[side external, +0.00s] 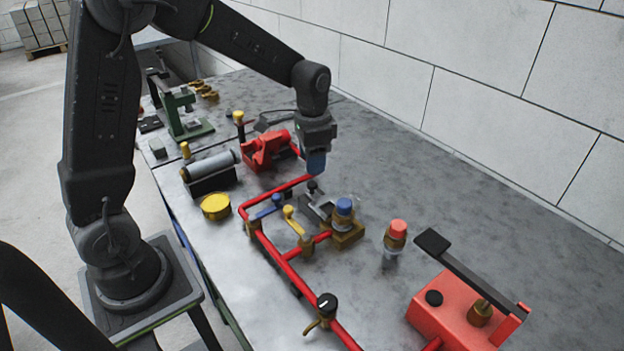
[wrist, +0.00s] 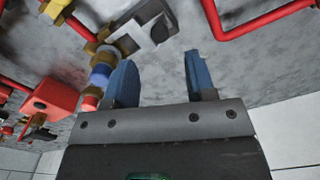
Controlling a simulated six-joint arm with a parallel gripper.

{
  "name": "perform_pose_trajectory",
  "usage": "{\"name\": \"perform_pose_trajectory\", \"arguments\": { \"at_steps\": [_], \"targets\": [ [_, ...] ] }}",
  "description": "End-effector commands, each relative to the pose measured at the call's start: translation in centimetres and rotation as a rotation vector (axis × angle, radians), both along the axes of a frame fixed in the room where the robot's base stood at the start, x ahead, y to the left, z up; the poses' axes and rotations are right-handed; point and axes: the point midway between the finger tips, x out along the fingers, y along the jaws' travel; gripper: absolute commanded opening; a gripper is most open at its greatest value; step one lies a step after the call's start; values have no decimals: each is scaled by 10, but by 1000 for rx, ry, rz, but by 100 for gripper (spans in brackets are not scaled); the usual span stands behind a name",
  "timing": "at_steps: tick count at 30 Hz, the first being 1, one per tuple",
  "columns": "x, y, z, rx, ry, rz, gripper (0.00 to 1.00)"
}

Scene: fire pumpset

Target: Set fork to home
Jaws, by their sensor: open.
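No part is labelled as the fork. A grey, fork-like bracket (side external: 320,207) with a black knob (side external: 313,187) sits on the bench just below my gripper (side external: 316,170). In the wrist view the bracket (wrist: 143,30) lies just beyond the blue fingertips. Its black knob (wrist: 160,28) is near the space between them. My gripper (wrist: 160,62) is open, its two blue fingers apart with nothing between them. In the side view, the fingers overlap and their exact height above the bracket is hard to tell.
A brass valve with a blue cap (side external: 344,208) stands right beside the bracket. A red vise-like block (side external: 266,150) is behind. A red-capped fitting (side external: 397,232) and red pump (side external: 450,310) stand front right.

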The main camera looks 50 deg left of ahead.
Motion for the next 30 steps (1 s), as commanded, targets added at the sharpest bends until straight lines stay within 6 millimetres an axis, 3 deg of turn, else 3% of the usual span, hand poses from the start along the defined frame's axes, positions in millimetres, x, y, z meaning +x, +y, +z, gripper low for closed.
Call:
{"name": "perform_pose_trajectory", "arguments": {
  "at_steps": [3, 9, 22, 30],
  "targets": [
    [-1, 0, -25, -1, 6, 0, 50],
    [0, 0, -52, 0, 2, 1, 50],
    [0, 0, -63, 0, 0, 1, 50],
    [0, 0, -63, 0, 0, 1, 26]
  ]
}}
